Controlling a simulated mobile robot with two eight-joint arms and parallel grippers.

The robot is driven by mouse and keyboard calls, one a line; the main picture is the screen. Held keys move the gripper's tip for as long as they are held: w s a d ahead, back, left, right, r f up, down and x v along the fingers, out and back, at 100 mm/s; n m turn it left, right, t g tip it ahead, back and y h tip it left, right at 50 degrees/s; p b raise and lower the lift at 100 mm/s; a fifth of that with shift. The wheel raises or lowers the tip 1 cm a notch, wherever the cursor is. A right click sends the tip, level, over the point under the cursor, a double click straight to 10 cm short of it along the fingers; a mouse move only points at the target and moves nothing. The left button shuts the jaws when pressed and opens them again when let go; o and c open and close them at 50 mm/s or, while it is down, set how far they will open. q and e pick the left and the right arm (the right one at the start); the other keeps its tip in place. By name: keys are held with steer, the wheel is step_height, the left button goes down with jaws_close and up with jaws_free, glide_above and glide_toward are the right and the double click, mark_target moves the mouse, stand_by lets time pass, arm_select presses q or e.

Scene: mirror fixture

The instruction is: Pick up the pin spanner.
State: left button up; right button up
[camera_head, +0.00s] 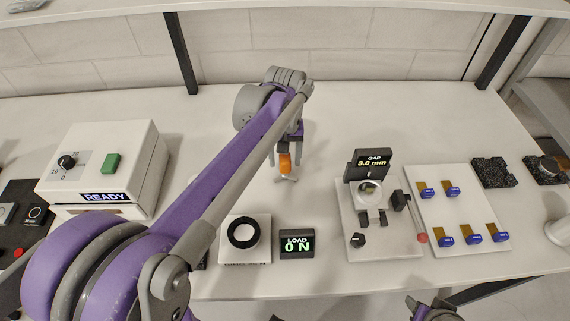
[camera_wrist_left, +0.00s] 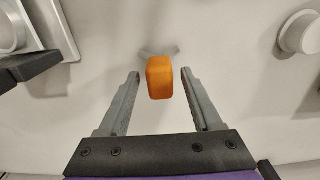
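The pin spanner has an orange handle (camera_head: 284,162) and a grey forked end on the white table, behind the load display. In the left wrist view the orange handle (camera_wrist_left: 160,78) is between my left gripper's fingers, with a gap on each side. The grey forked end (camera_wrist_left: 158,51) shows just beyond it. My left gripper (camera_head: 287,148) is open, at the upper part of the handle. Its fingers are partly hidden by my arm in the head view. Part of my right arm (camera_head: 432,308) shows at the bottom edge; its fingers cannot be made out.
A white box marked READY (camera_head: 110,165) stands at the left. A black ring on a white plate (camera_head: 262,252) and a load display (camera_head: 297,244) are in front. A gap fixture (camera_head: 350,225) and a tray with several blue-and-gold parts (camera_head: 470,212) are at the right.

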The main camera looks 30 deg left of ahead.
arm_select(q)
jaws_close()
stand_by(0.3)
step_height(320, 180, up, 10)
steer(key=shift+p, duration=0.35)
